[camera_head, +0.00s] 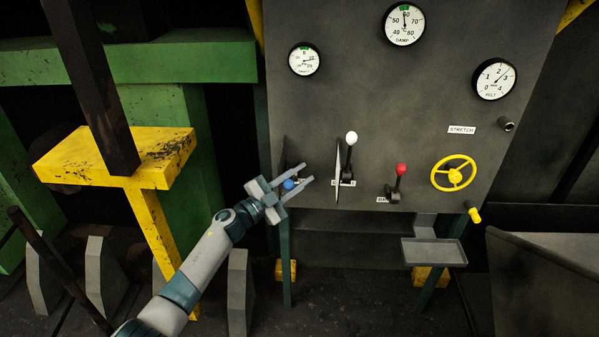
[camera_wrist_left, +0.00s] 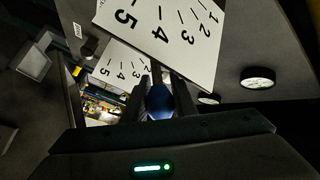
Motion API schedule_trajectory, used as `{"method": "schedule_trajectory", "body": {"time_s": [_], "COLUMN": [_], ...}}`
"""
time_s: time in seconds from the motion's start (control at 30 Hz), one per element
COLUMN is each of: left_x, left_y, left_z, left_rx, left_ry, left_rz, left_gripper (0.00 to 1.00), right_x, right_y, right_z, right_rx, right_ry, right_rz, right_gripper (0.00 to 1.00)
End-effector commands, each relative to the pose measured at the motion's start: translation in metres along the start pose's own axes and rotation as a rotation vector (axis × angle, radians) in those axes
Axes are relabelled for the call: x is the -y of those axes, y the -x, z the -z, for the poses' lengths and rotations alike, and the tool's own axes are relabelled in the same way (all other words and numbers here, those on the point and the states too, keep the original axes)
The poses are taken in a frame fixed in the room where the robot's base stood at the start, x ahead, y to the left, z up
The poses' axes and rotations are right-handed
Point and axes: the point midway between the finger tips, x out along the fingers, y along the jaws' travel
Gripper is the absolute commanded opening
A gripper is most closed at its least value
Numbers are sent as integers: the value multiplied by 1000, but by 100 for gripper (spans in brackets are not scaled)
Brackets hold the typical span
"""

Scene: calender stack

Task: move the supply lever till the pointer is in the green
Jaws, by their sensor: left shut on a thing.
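A blue-knobbed lever (camera_head: 289,184) stands at the lower left of the grey panel. My left gripper (camera_head: 296,182) has its fingers around the blue knob, shut on it. The knob (camera_wrist_left: 160,101) also shows between the fingers in the left wrist view. I cannot read a supply label. A small round gauge (camera_head: 304,59) above has a green mark at its top, and its pointer lies toward the right. The larger DAMP gauge (camera_head: 404,23) has a green mark at the top and its pointer is almost straight up. My right gripper is not in view.
A white-knobbed lever (camera_head: 351,139) with an upright plate stands right of my gripper. Farther right are a red-knobbed lever (camera_head: 400,171), a yellow handwheel (camera_head: 453,173) and a third gauge (camera_head: 494,79). White scale plates (camera_wrist_left: 165,32) with numbers stand close in the left wrist view.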

Motion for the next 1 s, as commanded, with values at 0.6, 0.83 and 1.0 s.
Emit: {"method": "schedule_trajectory", "body": {"time_s": [0.6, 0.83, 1.0], "left_x": [3, 4, 2], "left_y": [-1, -1, 0], "left_z": [0, 0, -2], "left_rx": [12, 12, 6], "left_ry": [12, 11, 4], "left_rz": [-6, -4, 1], "left_gripper": [43, 43, 43], "right_x": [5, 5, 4], "right_y": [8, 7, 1], "right_z": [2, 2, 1], "right_rx": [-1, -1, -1], "right_ry": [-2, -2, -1], "right_rz": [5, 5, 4], "right_gripper": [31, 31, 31]}}
